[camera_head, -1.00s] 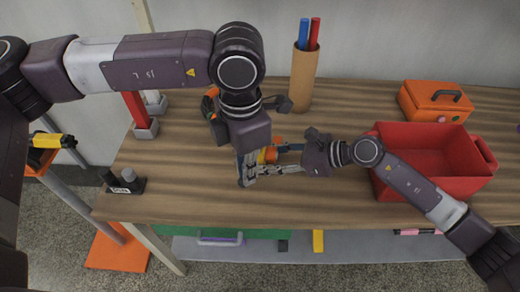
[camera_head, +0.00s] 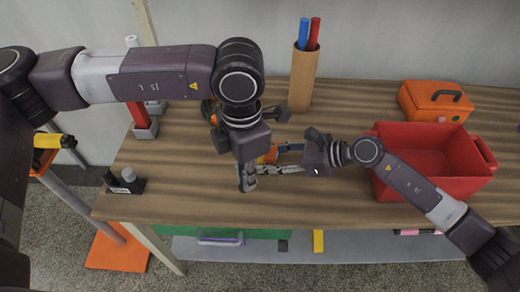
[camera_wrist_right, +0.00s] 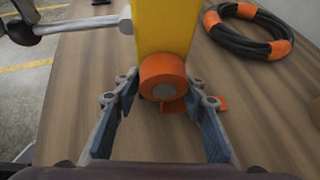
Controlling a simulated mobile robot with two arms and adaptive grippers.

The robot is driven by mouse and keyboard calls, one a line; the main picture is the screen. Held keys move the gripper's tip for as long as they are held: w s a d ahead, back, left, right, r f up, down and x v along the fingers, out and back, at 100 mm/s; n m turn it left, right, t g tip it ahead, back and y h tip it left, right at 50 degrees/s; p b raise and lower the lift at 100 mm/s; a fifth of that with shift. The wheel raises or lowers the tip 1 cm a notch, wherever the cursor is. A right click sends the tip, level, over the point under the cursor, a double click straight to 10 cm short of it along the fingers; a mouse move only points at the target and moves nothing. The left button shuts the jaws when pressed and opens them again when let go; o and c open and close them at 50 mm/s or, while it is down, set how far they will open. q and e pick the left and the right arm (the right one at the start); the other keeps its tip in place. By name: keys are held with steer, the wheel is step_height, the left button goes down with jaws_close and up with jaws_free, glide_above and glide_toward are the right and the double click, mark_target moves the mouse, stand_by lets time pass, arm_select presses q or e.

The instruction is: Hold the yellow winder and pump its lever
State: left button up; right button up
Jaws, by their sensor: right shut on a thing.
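The yellow winder (camera_wrist_right: 163,28) stands upright in the right wrist view, with an orange round part (camera_wrist_right: 163,76) low on its front. My right gripper (camera_wrist_right: 164,88) is shut on it, one finger on each side of the orange part. A pale grey lever-like rod (camera_wrist_right: 92,22) sticks out from the winder to the left. In the head view, the winder is mostly hidden by my arms; a bit of orange (camera_head: 270,154) shows between the grippers. My left gripper (camera_head: 248,182) points down just beside my right gripper's fingers; its opening cannot be made out.
A black hose coil with orange bands (camera_wrist_right: 252,30) lies behind the winder. A red bin (camera_head: 432,185), an orange case (camera_head: 436,103) and a cardboard tube (camera_head: 302,78) with coloured sticks stand on the wooden table (camera_head: 200,200). The front of the table is clear.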

arm_select(q)
steer(key=shift+r, duration=2.2)
steer(key=shift+w+d+r, duration=0.1)
steer(key=shift+w+r, duration=0.25)
steer(key=shift+r, duration=0.55)
steer(key=shift+w+r, duration=0.35)
steer(key=shift+r, duration=0.5)
steer(key=shift+s+f, duration=0.3)
steer(key=shift+f, duration=0.75)
steer(key=shift+s+f, duration=0.25)
steer(key=shift+f, duration=0.8)
